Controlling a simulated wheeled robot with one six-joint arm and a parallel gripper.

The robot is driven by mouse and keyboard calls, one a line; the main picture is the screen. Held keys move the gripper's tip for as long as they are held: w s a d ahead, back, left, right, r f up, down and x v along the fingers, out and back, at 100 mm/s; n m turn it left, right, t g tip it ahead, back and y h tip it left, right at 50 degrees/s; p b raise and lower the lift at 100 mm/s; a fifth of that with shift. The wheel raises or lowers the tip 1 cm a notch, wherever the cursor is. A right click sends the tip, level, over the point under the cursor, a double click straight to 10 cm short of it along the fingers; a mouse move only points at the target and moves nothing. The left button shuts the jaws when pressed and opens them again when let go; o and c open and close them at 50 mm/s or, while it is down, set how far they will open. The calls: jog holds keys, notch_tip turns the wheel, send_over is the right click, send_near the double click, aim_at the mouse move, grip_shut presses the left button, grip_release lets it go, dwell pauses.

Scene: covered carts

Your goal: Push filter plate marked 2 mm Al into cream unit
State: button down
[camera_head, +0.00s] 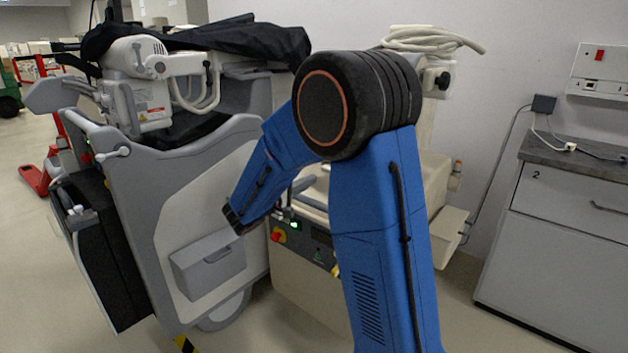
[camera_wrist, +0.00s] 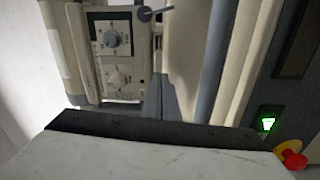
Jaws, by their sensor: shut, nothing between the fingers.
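The cream unit (camera_head: 305,295) stands behind my blue arm in the head view, and the arm hides much of it. In the wrist view a cream panel with dials (camera_wrist: 118,62) is at the upper left. I cannot make out a plate marked 2 mm Al in either view. My gripper's fingers are not visible in either view. In the head view my forearm slopes down and left, and its dark end is in front of the grey cart's panel. A pale, mottled slab with a dark edge fills the bottom of the wrist view; I cannot tell what it is.
A grey cart (camera_head: 145,180) with a black cover (camera_head: 225,38) stands close on the left. The cream unit has a lit green switch (camera_head: 296,226) and a red button (camera_head: 278,237). A grey cabinet marked 2 (camera_head: 565,200) stands at the right. Cables hang by the wall.

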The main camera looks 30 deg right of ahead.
jog(key=v, duration=1.4)
jog(key=s+d+f+m+g+y, duration=0.1)
jog(key=s+d+f+g+y, duration=0.2)
jog(key=s, duration=0.7)
jog(key=s+d+m+g+y, duration=0.1)
jog(key=s+d+g+y, duration=0.25)
jog(key=s+d, duration=0.45)
jog(key=s+a+f+t+y, duration=0.2)
jog(key=s+a+t+y, duration=0.3)
jog(key=s+a+y, duration=0.5)
jog(key=s+a, duration=0.2)
jog(key=s, duration=0.3)
jog(key=shift+s+a+m, duration=0.15)
jog(key=shift+s+m, duration=0.1)
jog(key=shift+m, duration=0.05)
jog(key=c, duration=2.4)
grip_release()
jog(key=shift+f+y, duration=0.15)
jog(key=shift+y, duration=0.1)
jog(key=shift+c, duration=0.2)
